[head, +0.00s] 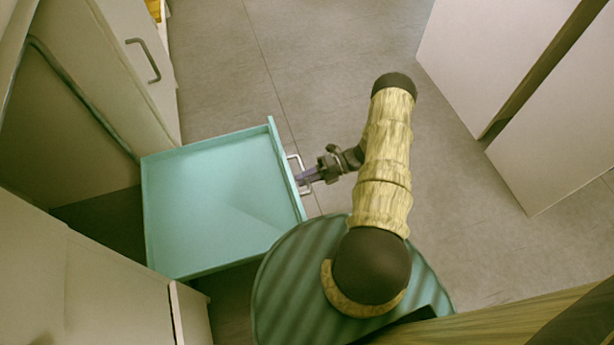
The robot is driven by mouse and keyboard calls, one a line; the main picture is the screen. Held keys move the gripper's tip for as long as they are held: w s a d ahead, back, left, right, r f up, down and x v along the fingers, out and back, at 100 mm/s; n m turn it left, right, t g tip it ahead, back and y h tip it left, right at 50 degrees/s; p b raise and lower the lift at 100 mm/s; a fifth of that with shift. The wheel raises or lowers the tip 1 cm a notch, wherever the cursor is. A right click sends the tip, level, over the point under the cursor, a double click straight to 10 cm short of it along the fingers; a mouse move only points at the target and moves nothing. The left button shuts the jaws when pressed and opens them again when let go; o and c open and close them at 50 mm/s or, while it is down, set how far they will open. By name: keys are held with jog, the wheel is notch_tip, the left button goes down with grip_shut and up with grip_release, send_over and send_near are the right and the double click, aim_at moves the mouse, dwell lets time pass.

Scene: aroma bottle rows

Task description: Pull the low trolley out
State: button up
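The low trolley (222,205) is a shallow, empty teal tray with raised rims. It stands partly out of a dark gap between pale cabinets at the left. A light metal bar handle (291,158) is on its right-hand front face. My gripper (304,178) is at this handle, with its fingers around or against the bar. The fingers are small and partly hidden, so their grip on the bar is not clear. The back left edge of the trolley lies by the gap's mouth.
Pale cabinets (108,290) stand below left of the trolley, and another with a bar handle (143,60) stands above it. Pale panels (560,130) stand at the right. Grey floor (320,60) is clear between them. My round striped base is close to the trolley's lower right corner.

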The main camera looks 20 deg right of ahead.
jog(key=p+v, duration=0.4)
jog(key=v, duration=1.3)
jog(key=shift+d, duration=0.25)
jog(key=shift+w+r, duration=0.1)
jog(key=w+a+r+n+g+h+p, duration=0.1)
jog(key=a+r+n+g+h+p, duration=0.15)
jog(key=r+n, duration=0.4)
jog(key=w+a+r+n+g+h+p, duration=0.1)
jog(key=a+r+n+h+p, duration=0.2)
jog(key=r, duration=0.6)
jog(key=w+a+r+n+g+h+p, duration=0.1)
jog(key=w+a+r+n+h, duration=0.2)
jog(key=r+n, duration=0.45)
jog(key=s+a+r+n+t+h+p, duration=0.2)
jog(key=s+a+r+n, duration=0.2)
jog(key=r+n, duration=0.3)
jog(key=s+a+r+n+t+h+p, duration=0.2)
jog(key=s+a+r+n+h, duration=0.25)
jog(key=r, duration=0.45)
jog(key=s+a+r+n+t+h+p, duration=0.1)
jog(key=s+a+r+n+t+p, duration=0.2)
jog(key=r+n, duration=0.5)
notch_tip(320, 180, up, 38)
jog(key=a+g+p, duration=0.1)
jog(key=p, duration=3.6)
jog(key=shift+s+a, duration=0.2)
